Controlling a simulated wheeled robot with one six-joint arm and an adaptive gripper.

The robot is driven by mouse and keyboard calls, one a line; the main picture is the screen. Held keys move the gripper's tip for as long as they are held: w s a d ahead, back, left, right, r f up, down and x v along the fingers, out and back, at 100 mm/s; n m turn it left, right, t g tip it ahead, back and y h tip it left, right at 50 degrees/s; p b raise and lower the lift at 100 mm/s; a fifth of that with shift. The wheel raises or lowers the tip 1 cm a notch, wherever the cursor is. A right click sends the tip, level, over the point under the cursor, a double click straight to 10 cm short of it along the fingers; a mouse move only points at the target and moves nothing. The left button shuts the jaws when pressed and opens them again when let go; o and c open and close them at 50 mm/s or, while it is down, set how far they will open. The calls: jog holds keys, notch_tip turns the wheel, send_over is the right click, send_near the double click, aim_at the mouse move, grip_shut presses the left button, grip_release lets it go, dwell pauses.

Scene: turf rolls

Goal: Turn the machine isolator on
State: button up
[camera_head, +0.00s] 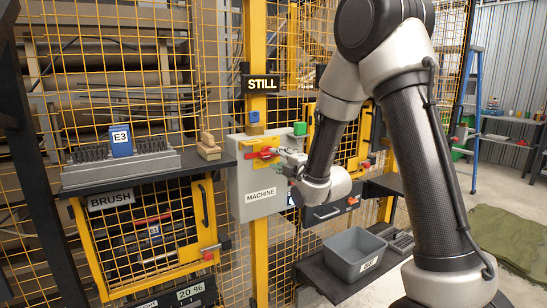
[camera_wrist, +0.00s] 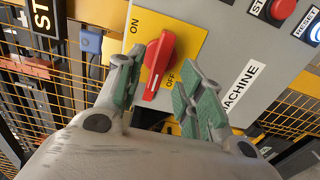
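The machine isolator is a red rotary handle (camera_wrist: 159,62) on a yellow plate (camera_wrist: 183,35) marked ON and OFF. It is on the front of a grey box (camera_head: 240,190) labelled MACHINE; the red handle shows in the head view (camera_head: 262,153), lying roughly level. My gripper (camera_wrist: 157,75) is open, with a green-padded finger on each side of the handle and visible gaps between pads and handle. In the head view my gripper (camera_head: 286,160) is at the right of the handle. Whether the fingertips reach the handle's depth is hard to tell.
A red button (camera_wrist: 283,8) and a blue-ringed reset button (camera_wrist: 314,32) sit near the box. A sign reading STILL (camera_head: 260,84) hangs above it. A shelf with a brush block (camera_head: 120,165) is left; a grey bin (camera_head: 355,252) stands below right. Yellow mesh fencing surrounds this.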

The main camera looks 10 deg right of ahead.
aim_at(273, 155)
jog(key=x, duration=0.4)
jog(key=shift+w, duration=0.15)
grip_shut()
